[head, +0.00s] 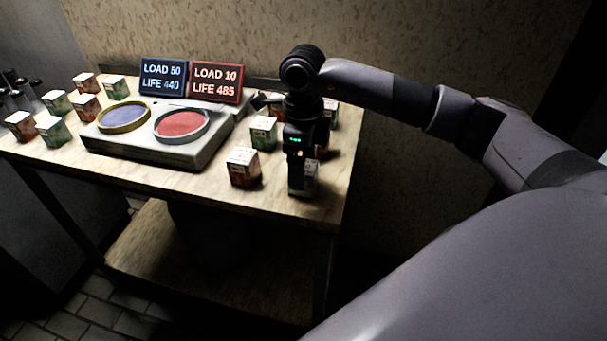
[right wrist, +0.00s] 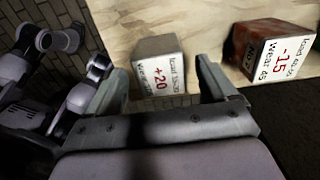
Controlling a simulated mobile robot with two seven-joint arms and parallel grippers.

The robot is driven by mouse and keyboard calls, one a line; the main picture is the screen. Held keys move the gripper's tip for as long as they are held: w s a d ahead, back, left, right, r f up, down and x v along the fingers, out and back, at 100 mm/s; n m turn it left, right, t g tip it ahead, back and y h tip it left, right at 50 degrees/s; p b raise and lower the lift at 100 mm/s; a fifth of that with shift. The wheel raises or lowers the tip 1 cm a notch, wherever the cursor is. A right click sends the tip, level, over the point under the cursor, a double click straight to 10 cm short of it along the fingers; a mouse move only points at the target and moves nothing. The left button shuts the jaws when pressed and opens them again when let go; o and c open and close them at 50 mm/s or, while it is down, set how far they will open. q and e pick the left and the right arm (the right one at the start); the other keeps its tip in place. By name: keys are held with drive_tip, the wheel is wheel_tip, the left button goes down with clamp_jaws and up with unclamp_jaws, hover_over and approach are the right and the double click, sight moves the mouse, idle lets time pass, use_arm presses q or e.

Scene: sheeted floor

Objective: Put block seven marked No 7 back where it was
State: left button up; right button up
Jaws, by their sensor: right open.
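My right gripper (head: 303,188) points down at the front right of the table in the head view. In the right wrist view the right gripper (right wrist: 165,85) is open, with a block marked +20 (right wrist: 158,68) between its spread fingers; I cannot tell whether they touch it. In the head view this block (head: 311,174) is partly hidden by the gripper. No "No 7" mark is legible, so I cannot tell which block is seven. My left gripper is not seen.
A grey two-pan device (head: 160,150) with a blue pan (head: 124,117) and a red pan (head: 181,125) fills the table's middle. Two signs (head: 163,77) (head: 215,82) read LOAD 50 LIFE 440 and LOAD 10 LIFE 485. Several blocks (head: 52,130) stand left; a green block (head: 263,132) stands right.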

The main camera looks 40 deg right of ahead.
wheel_tip(320, 180, up, 8)
drive_tip(key=shift+f, duration=0.1)
drive_tip(key=shift+a, duration=0.15)
drive_tip(key=s+a+f+g+y, duration=0.1)
drive_tip(key=s+a+f+y, duration=0.15)
drive_tip(key=a, duration=0.35)
drive_tip(key=s+a+f+g+y, duration=0.1)
drive_tip(key=a+f+y, duration=0.1)
drive_tip(key=a+y, duration=0.3)
drive_tip(key=s+a+f+y, duration=0.2)
drive_tip(key=a, duration=0.5)
drive_tip(key=s+a+r+m+t+y, duration=0.2)
drive_tip(key=a+r+m+t+y, duration=0.15)
drive_tip(key=a+m+y, duration=0.4)
drive_tip(key=w+d+f+m+t+h, duration=0.2)
drive_tip(key=d+f+m+t+h, duration=0.15)
drive_tip(key=m+t, duration=0.6)
drive_tip(key=w+d+f+m+t+h, duration=0.1)
drive_tip(key=d+f+m+t+h, duration=0.35)
drive_tip(key=m, duration=0.85)
drive_tip(key=s+d+f+m+g+h, duration=0.2)
drive_tip(key=s+f+m, duration=0.4)
drive_tip(key=f, duration=0.4)
drive_tip(key=s+d+f+m+g+h, duration=0.3)
drive_tip(key=s+d+f+m, duration=0.3)
drive_tip(key=f, duration=0.3)
drive_tip(key=shift+s+f+h, duration=0.35)
drive_tip(key=shift+s+h, duration=0.55)
